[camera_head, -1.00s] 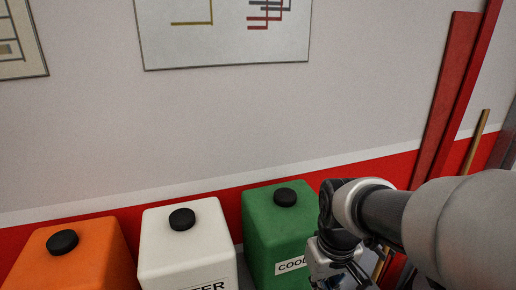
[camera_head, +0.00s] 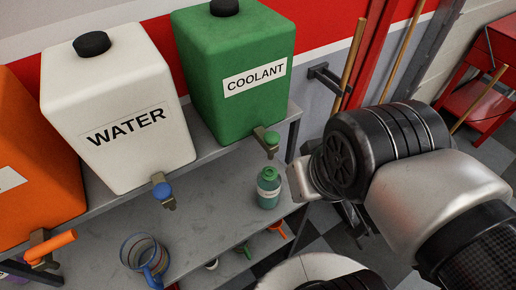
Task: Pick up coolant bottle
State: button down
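A small green coolant bottle (camera_head: 268,188) with a pale label stands upright on the grey lower shelf (camera_head: 215,215), below the tap of the green COOLANT container (camera_head: 235,75). My arm comes in from the right, and its wrist is just right of the bottle. A pale part of the wrist end shows close to the bottle, and I cannot tell whether it touches. My gripper's fingers are hidden behind the wrist, so their opening does not show.
A white WATER container (camera_head: 115,110) and an orange container (camera_head: 30,165) stand left on the upper shelf. A clear jug with a blue handle (camera_head: 145,258) stands on the lower shelf. Wall-held poles (camera_head: 352,60) and a red cart (camera_head: 490,75) are at right.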

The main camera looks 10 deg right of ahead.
aim_at(269, 180)
jog(key=j+z, duration=0.15)
jog(key=j, duration=1.2)
